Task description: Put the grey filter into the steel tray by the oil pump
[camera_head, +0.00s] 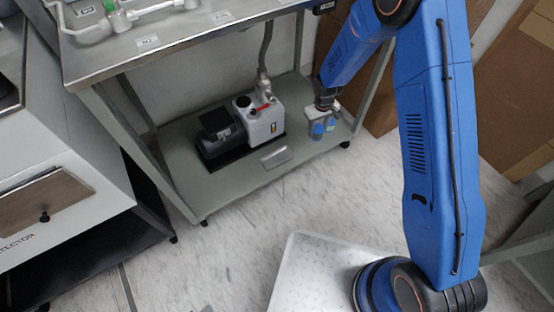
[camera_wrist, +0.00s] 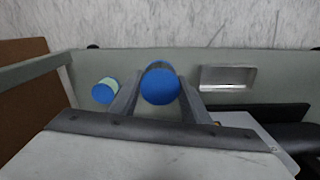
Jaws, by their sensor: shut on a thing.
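My gripper (camera_wrist: 157,92) is shut on a blue-ended cylindrical filter (camera_wrist: 160,86), with one finger on each side of it. A second blue-ended filter (camera_wrist: 105,91) with a pale band stands just left of my gripper. In the head view, my gripper (camera_head: 327,108) is at the right of the lower shelf, above the two blue-ended filters. The empty steel tray (camera_wrist: 228,86) lies to the right in the wrist view; the head view also shows it (camera_head: 276,157), in front of the pump.
The oil pump (camera_head: 240,125), black and white, stands on the lower shelf (camera_head: 215,190) left of my gripper. A hose rises from it. The upper worktop (camera_head: 185,40) overhangs the shelf, and table legs stand at its corners. Bare shelf lies between gripper and tray.

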